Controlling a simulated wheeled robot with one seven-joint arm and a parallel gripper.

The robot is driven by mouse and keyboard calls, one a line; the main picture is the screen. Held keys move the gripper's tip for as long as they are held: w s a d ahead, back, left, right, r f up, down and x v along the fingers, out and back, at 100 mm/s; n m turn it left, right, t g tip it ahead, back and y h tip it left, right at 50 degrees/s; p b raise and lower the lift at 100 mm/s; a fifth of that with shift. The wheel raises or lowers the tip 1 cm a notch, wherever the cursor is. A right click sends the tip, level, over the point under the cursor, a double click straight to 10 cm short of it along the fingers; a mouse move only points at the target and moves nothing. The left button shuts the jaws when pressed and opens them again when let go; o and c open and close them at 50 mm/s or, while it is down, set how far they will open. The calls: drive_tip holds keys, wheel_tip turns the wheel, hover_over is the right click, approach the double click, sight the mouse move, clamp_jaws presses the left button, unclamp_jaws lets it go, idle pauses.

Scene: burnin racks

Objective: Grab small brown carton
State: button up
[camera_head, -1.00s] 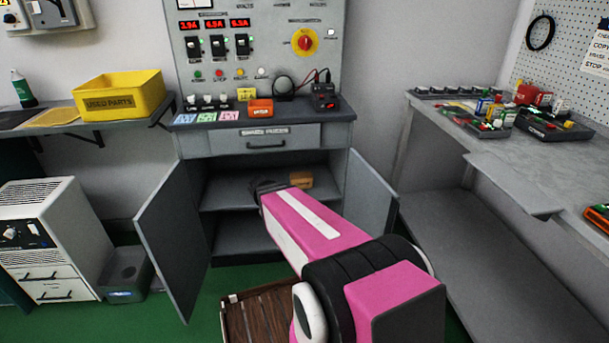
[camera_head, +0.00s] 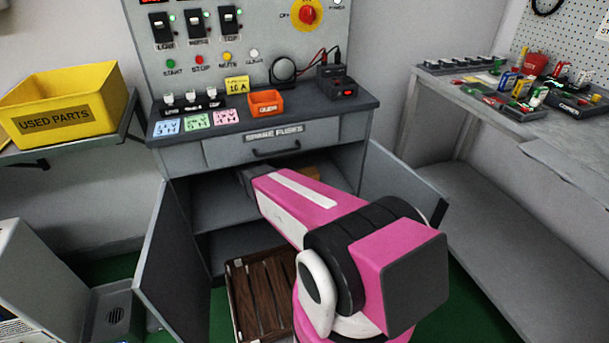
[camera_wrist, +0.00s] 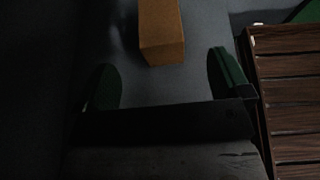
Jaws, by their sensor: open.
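The small brown carton (camera_wrist: 162,32) lies on the grey shelf inside the open cabinet. In the wrist view it is at the top centre, just beyond my fingertips and roughly between their lines. In the head view only a bit of the carton (camera_head: 306,171) shows behind my arm. My gripper (camera_wrist: 168,80) is open and empty, with its two dark green fingers apart. In the head view my arm reaches into the cabinet and the gripper is mostly hidden by it.
Open cabinet doors stand left (camera_head: 164,255) and right (camera_head: 405,190) of my arm. A drawer (camera_head: 270,146) is above the opening. A brown slatted wooden crate (camera_head: 262,290) is on the floor in front. A workbench (camera_head: 480,120) stands at right.

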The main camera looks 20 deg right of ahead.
sight(311, 172)
drive_tip(key=x, duration=1.1)
drive_tip(key=shift+a+r, duration=0.1)
drive_tip(key=c, duration=1.1)
